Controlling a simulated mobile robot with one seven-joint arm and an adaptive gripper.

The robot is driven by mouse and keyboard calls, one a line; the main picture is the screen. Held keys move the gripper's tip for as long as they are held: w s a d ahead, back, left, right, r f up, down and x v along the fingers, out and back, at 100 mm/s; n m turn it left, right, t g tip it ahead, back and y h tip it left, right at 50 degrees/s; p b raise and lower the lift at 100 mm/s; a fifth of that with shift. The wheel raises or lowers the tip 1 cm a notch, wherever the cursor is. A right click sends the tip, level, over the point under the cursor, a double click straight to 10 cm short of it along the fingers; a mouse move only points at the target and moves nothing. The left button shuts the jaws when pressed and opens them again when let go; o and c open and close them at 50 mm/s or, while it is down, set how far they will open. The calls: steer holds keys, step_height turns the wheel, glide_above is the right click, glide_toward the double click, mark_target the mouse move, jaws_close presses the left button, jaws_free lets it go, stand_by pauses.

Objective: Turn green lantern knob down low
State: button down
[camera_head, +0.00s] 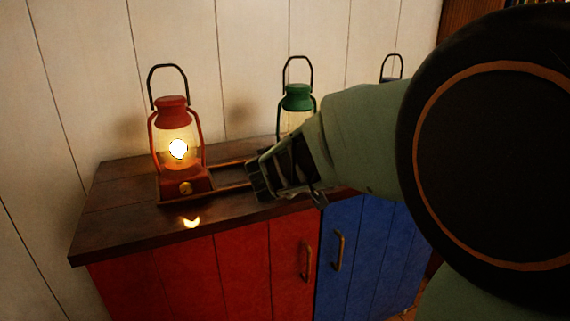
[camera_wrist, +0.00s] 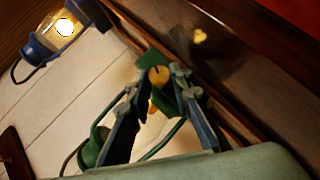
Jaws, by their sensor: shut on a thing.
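The green lantern (camera_head: 297,100) stands on the counter behind my gripper in the head view; its lower part is hidden by my arm. In the wrist view the green lantern (camera_wrist: 172,95) shows beyond my fingers, with its round brass knob (camera_wrist: 159,75) facing me between the fingertips. My gripper (camera_head: 258,178) is in front of the lantern's base. In the wrist view my gripper (camera_wrist: 158,82) has its two fingers at either side of the knob, shut on it. The knob has a dark mark near its top. The lantern's flame is mostly hidden.
A lit red lantern (camera_head: 174,140) with a brass knob stands on the left of the dark wooden counter (camera_head: 120,205). A lit blue lantern (camera_wrist: 62,32) stands on the other side; my arm covers most of it in the head view. Red and blue cabinet doors are below.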

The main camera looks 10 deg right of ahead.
stand_by(0.4)
steer(key=c, duration=1.7)
jaws_free()
steer(key=shift+c, duration=0.2)
steer(key=shift+v, duration=4.05)
